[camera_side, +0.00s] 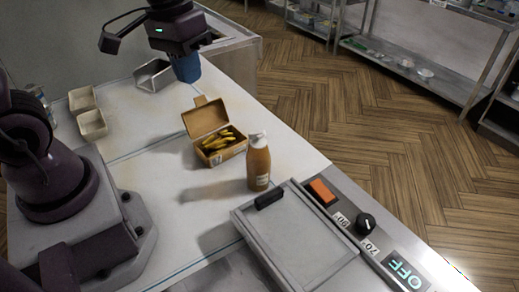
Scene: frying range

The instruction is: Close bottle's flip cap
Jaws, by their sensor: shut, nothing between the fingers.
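An orange-brown bottle (258,168) with a white cap (257,140) stands upright on the pale worktop, just behind the fryer lid. The cap is too small in the view to tell whether its flip part is up or down. My gripper (190,50) is at the top of the view, back and to the left of the bottle, well apart from it. It is shut and empty. Its fingertips are hard to make out against a blue cup-like thing (187,68) that shows just below it.
An open cardboard box (205,118) with yellow food stands close left of the bottle. A grey lid (300,240) with a black handle (269,199) lies in front. A control panel (345,207) runs along the right edge. Two small containers (82,100) and a metal tray (154,76) stand at the back left.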

